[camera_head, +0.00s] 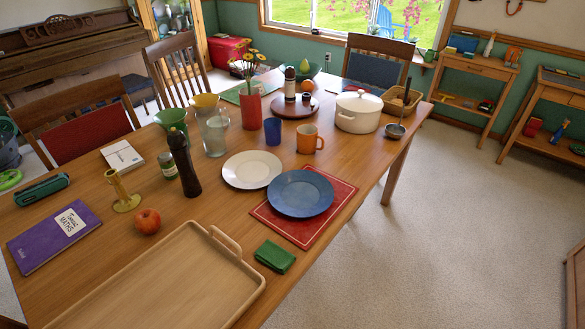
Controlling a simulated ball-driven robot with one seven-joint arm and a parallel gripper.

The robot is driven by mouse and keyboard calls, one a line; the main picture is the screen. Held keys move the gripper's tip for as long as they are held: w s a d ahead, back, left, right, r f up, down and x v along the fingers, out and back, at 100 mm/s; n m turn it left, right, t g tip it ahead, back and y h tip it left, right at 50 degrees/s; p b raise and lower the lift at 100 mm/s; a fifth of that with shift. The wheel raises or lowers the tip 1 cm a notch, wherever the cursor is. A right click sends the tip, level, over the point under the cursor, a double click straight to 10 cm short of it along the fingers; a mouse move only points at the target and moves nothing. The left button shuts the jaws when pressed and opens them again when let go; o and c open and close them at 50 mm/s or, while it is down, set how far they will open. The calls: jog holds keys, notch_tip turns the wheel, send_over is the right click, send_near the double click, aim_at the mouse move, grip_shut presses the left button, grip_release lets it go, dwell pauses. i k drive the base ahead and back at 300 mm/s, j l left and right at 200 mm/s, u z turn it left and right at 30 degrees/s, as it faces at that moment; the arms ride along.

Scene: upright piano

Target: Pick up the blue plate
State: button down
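The blue plate (300,193) lies flat near the right edge of the wooden table in the head view. It rests on a red placemat (327,228), whose corners and right side show around it. The plate looks empty. Its upper left rim is beside a white plate (252,170); I cannot tell whether the two touch or overlap slightly. My gripper is not in view.
An orange mug (309,140) and a blue cup (272,131) stand behind the plates. A green folded cloth (274,256) and a wooden tray (160,285) lie nearer. A dark bottle (184,163) stands left. The floor (440,230) right of the table is clear.

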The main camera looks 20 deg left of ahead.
aim_at(298, 193)
jog(key=k+u, duration=0.1)
jog(key=u, duration=3.7)
jog(key=k+l+u, duration=0.1)
jog(key=u, duration=0.4)
jog(key=k+l+u, duration=0.2)
jog(key=u, duration=0.25)
jog(key=k+l+u, duration=0.2)
jog(key=u, duration=0.3)
jog(key=k+l, duration=0.15)
jog(key=k, duration=0.45)
jog(key=k+l, duration=0.15)
jog(key=k, duration=0.45)
jog(key=k+l, duration=0.15)
jog(key=k, duration=0.5)
jog(key=k+u, duration=0.1)
jog(key=k, duration=1.7)
jog(key=k+l+u, duration=0.25)
jog(key=k, duration=0.55)
jog(key=k+u, duration=0.3)
jog(key=k, duration=0.45)
